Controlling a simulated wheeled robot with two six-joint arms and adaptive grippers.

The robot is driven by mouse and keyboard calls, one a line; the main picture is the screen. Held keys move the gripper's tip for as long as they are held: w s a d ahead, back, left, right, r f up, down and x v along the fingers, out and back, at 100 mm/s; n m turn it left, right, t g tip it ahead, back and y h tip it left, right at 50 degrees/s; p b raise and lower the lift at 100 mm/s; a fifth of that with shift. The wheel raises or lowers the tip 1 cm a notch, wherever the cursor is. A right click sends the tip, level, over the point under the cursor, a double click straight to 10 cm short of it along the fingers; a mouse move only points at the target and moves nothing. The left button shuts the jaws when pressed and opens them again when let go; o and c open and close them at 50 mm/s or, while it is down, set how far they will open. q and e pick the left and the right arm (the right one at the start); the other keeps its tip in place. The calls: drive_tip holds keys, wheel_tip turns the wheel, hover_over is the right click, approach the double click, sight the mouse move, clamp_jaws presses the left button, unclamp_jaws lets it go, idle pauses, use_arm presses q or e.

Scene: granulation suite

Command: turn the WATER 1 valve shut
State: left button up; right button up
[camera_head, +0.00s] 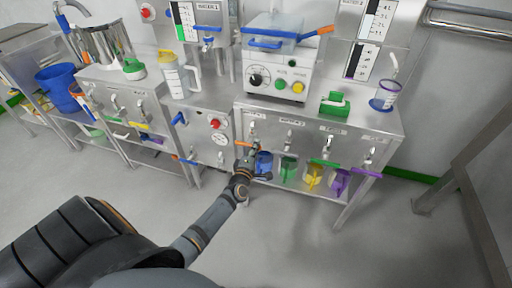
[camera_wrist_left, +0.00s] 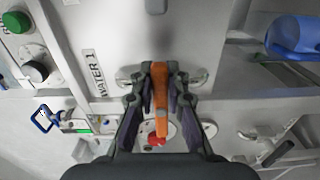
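The WATER 1 valve has an orange lever handle (camera_wrist_left: 160,98), under the WATER 1 label (camera_wrist_left: 95,72) on the steel panel. The handle lies crosswise to its metal pipe (camera_wrist_left: 196,76). My left gripper (camera_wrist_left: 160,78) has a finger on each side of the handle, closed in against it. In the head view my left gripper (camera_head: 243,160) is at the left end of the right-hand bench, at the valve, and partly hides it. My right gripper is in neither view.
Blue, green, yellow and purple jugs (camera_head: 289,168) stand under the row of outlets. A machine with green and yellow buttons (camera_head: 279,78) stands on the bench top (camera_head: 310,107). A red button and gauge (camera_head: 218,139) are to the left. The floor in front is clear.

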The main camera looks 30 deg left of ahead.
use_arm(q)
drive_tip(key=o, duration=0.4)
drive_tip(key=shift+f, duration=0.1)
drive_tip(key=shift+o, duration=0.2)
drive_tip(key=v, duration=1.2)
